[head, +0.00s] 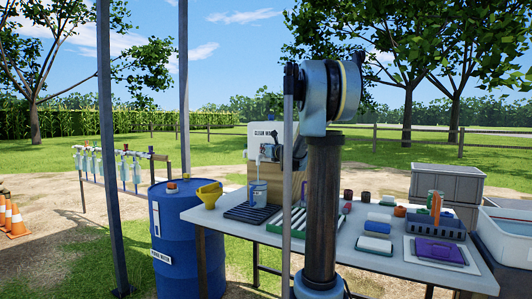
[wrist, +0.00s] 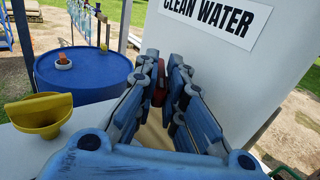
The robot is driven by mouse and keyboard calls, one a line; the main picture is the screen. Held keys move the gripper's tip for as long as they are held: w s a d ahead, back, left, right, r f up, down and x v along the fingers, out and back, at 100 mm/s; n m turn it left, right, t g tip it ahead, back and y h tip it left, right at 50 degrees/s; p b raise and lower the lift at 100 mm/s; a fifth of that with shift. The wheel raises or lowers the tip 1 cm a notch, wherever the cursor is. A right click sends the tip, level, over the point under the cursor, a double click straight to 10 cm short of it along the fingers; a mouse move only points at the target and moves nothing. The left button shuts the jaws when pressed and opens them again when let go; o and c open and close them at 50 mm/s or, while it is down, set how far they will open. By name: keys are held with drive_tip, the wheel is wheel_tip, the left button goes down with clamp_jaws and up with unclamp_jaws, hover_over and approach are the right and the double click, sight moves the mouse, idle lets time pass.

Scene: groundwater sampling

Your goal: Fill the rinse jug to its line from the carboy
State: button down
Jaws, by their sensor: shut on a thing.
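The white carboy (head: 284,134), labelled clean water, stands on a wooden block at the table's back left. It also fills the right of the wrist view (wrist: 225,65). My gripper (head: 266,151) is at its front, low down. In the wrist view the fingers (wrist: 160,88) are shut on the red tap handle (wrist: 158,96), mostly hidden between them. The rinse jug (head: 258,193), small and bluish, stands upright below on the dark ribbed mat (head: 238,213). A thin pale streak above the jug looks like running water. The jug's line and level are too small to read.
A yellow funnel (head: 208,192) stands left of the mat, near the blue drum (head: 186,240). Bottles, lidded boxes, a blue crate (head: 450,229) and a purple case (head: 438,250) crowd the table's right. A post and my arm block part of the view.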

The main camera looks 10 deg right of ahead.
drive_tip(key=shift+a+m+h, duration=0.1)
drive_tip(key=shift+m+h, duration=0.2)
drive_tip(key=shift+h, duration=0.1)
drive_tip(key=c, duration=2)
unclamp_jaws()
drive_tip(key=shift+o, duration=0.2)
drive_tip(key=v, duration=1.2)
drive_tip(key=shift+f, duration=0.25)
